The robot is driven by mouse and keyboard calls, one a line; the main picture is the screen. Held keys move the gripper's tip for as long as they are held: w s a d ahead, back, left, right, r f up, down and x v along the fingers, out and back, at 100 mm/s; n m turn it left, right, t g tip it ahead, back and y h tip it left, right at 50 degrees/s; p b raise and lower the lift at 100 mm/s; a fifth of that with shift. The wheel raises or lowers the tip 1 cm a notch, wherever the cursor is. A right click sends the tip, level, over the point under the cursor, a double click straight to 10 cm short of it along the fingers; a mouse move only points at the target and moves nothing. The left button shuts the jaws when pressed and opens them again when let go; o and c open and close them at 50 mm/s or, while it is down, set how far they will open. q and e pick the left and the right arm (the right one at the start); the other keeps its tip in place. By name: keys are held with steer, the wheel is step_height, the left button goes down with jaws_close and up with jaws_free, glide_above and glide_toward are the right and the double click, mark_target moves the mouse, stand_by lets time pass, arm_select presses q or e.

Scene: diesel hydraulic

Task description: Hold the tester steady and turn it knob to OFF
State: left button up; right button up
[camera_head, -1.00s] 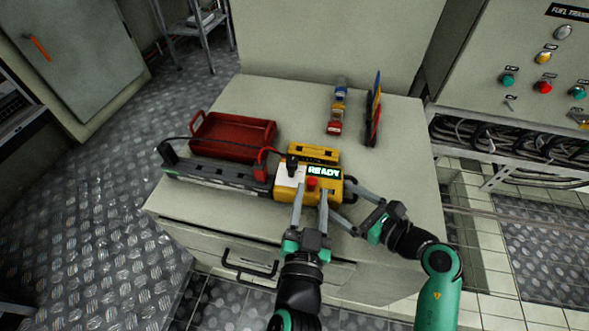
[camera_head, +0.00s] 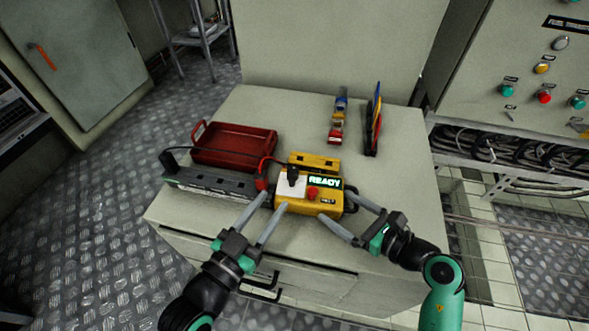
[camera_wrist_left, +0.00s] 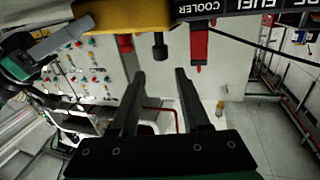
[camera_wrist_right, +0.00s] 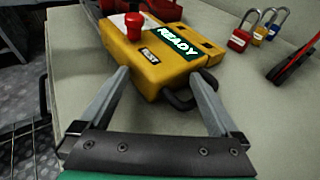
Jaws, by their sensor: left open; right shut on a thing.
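The yellow tester (camera_head: 325,206) sits on the cabinet top, with a lit READY screen (camera_head: 325,181), a red button (camera_head: 312,191) and a black knob (camera_head: 293,172) on a white plate. The knob's setting is too small to read. My right gripper (camera_head: 336,204) is shut on the tester's right end, with the black handle between its fingers in the right wrist view (camera_wrist_right: 180,98). My left gripper (camera_head: 276,199) is open and empty at the tester's front left, its fingertips apart from the knob. A black knob-like part (camera_wrist_left: 160,46) shows beyond those fingers in the left wrist view.
A grey slotted unit (camera_head: 212,185) lies left of the tester, with a red tray (camera_head: 232,160) behind it. Padlocks (camera_head: 337,120) and an upright rack (camera_head: 373,125) stand at the back right. The cabinet top between is clear.

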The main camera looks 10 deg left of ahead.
mark_target(291, 177)
arm_select(q)
steer(key=x, duration=1)
steer(key=shift+w+d+f, duration=0.1)
steer(key=shift+w, duration=0.2)
jaws_close()
